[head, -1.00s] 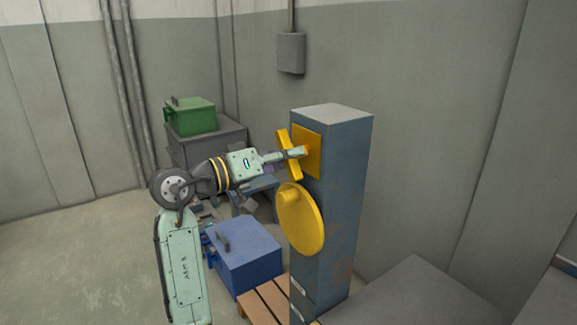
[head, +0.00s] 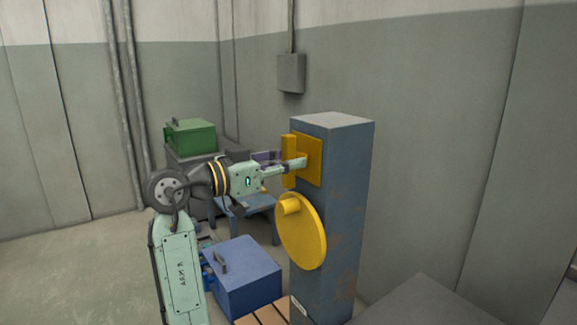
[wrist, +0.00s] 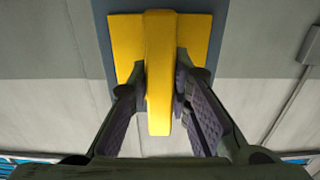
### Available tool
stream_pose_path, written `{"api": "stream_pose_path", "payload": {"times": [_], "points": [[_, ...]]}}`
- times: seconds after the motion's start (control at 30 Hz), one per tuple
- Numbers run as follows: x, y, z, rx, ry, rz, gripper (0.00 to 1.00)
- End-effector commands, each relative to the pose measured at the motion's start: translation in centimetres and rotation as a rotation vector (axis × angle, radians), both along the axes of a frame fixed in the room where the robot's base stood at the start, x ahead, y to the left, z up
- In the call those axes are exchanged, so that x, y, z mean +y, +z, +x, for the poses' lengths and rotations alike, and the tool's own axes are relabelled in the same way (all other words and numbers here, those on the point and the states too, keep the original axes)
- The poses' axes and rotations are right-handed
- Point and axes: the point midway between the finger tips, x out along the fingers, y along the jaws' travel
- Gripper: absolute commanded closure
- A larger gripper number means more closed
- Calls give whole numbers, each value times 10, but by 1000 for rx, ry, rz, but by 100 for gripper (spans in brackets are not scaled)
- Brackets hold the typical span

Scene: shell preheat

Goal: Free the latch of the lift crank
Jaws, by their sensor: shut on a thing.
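The yellow latch bar (head: 289,148) stands upright in front of its square yellow plate (head: 312,160), high on the blue-grey column (head: 338,215). My gripper (head: 297,163) is at the bar and hides part of it in the head view. In the wrist view the latch bar (wrist: 160,75) runs between the two fingers of my gripper (wrist: 155,100), which is shut on it. The yellow plate (wrist: 196,38) shows behind the bar. The round yellow crank wheel (head: 308,240) with its knob (head: 290,207) is below the latch on the column.
A blue box (head: 245,275) stands low, left of the column, near wooden slats (head: 265,312). A green box (head: 190,137) sits on a dark cabinet behind my arm. A grey surface (head: 425,305) is at the front right. A grey wall box (head: 291,73) hangs behind.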

Motion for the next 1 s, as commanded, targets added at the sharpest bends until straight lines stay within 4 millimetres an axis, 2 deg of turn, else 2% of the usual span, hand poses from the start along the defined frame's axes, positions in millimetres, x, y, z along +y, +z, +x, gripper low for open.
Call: {"api": "stream_pose_path", "payload": {"times": [0.47,0.5,0.77,1.0], "points": [[0,-1,0,-7,-1,9,100],[0,-1,0,-7,-1,9,79],[0,0,0,-8,-1,6,62],[0,0,0,-8,0,6,62]]}}
